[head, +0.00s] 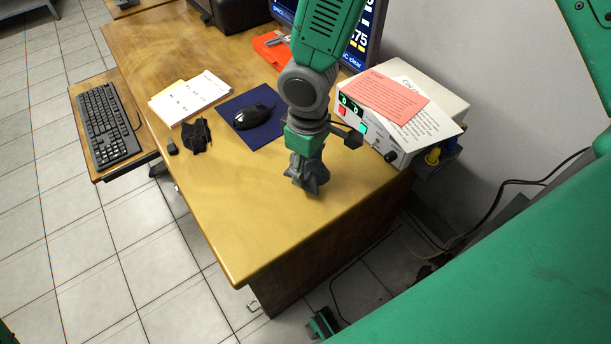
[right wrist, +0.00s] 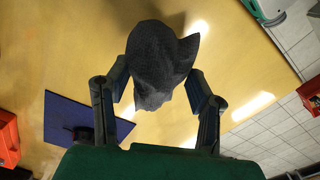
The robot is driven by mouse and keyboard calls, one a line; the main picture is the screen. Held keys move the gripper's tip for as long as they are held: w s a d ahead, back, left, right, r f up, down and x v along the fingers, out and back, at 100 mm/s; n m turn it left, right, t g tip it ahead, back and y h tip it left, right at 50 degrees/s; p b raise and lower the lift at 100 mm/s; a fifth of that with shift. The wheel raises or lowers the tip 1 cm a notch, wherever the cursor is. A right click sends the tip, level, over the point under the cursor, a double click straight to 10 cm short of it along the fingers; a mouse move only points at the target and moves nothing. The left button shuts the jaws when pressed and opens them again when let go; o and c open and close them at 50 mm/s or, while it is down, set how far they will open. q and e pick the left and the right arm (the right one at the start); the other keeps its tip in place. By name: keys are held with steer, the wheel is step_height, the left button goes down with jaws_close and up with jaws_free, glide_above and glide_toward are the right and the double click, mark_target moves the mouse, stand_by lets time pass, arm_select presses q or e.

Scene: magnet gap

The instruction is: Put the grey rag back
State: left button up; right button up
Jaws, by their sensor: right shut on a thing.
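The grey rag (right wrist: 160,65) is a dark, crumpled, textured lump between the two fingers of my right gripper (right wrist: 158,82) in the right wrist view. The gripper is shut on it. In the head view my right gripper (head: 309,184) points down over the front right part of the wooden desk (head: 235,220), with the rag blending into its grey fingers. I cannot tell whether the rag touches the desk top. My left gripper is not clearly seen.
A black mouse (head: 254,116) lies on a dark blue mat (head: 229,105). Papers (head: 195,97) and a black crumpled item (head: 196,136) are left of it. A white instrument box (head: 448,103) with a pink sheet (head: 388,96) stands right of my gripper. The desk's front corner is bare.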

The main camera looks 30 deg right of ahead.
mark_target(307, 176)
step_height(307, 176, down, 3)
steer(key=shift+f+b, duration=0.2)
steer(key=shift+b, duration=0.1)
steer(key=shift+a, duration=0.25)
steer(key=o, duration=1.1)
steer(key=shift+d+f, duration=0.1)
steer(key=shift+o, duration=0.2)
steer(key=shift+d, duration=0.1)
step_height(307, 176, up, 12)
steer(key=shift+r+p, duration=0.2)
steer(key=shift+p, duration=0.95)
